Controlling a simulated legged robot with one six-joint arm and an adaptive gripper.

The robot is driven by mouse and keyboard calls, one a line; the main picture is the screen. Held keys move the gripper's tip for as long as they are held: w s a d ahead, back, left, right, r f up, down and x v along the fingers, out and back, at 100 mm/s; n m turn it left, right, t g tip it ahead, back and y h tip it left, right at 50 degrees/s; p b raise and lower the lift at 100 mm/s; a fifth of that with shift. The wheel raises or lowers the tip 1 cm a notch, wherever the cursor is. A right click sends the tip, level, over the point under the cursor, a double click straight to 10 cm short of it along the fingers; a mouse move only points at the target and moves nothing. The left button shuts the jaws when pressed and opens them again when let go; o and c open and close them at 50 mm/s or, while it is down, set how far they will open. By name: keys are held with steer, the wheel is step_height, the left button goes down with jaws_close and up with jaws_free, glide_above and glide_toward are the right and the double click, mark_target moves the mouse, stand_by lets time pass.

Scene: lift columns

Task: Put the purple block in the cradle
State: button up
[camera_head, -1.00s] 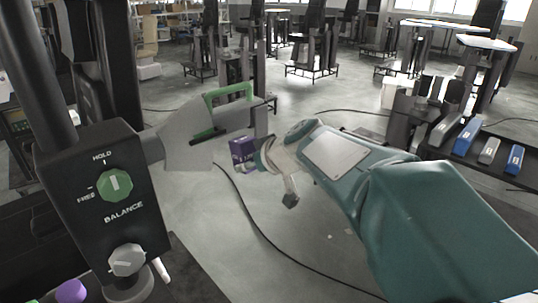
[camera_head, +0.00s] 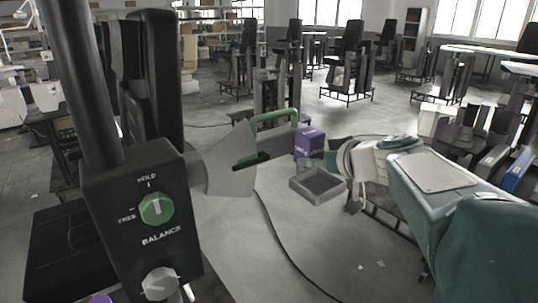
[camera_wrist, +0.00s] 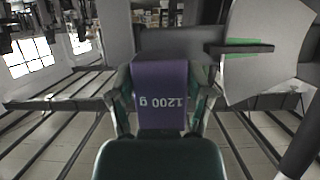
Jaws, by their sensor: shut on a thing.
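The purple block (camera_head: 309,143) is between the fingers of my gripper (camera_head: 328,160), held up off the floor. In the wrist view the block (camera_wrist: 160,95) is upright between both fingers (camera_wrist: 160,105), its "1200 g" label upside down. A shallow grey square tray with a raised rim (camera_head: 318,187), which looks like the cradle, is just below the block in the head view. A gap shows between block and tray; their depth relation is hard to tell. I cannot make out the tray in the wrist view.
A dark column box (camera_head: 145,245) with a green HOLD/FREE knob (camera_head: 156,208) stands at left. Its grey plate (camera_head: 232,165) and green handle (camera_head: 275,118) reach close to the block's left. A cable (camera_head: 268,215) crosses the floor. A purple object (camera_head: 101,299) shows at the bottom edge.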

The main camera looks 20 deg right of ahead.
glide_above(323, 190)
steer(key=f, duration=0.5)
steer(key=shift+s+a+f, duration=0.2)
steer(key=shift+a+f, duration=0.05)
steer(key=shift+f, duration=0.1)
steer(key=f, duration=0.3)
steer(key=shift+w+d, duration=0.2)
steer(key=shift+f, duration=0.3)
steer(key=shift+s+f, duration=0.1)
steer(key=shift+f, duration=0.4)
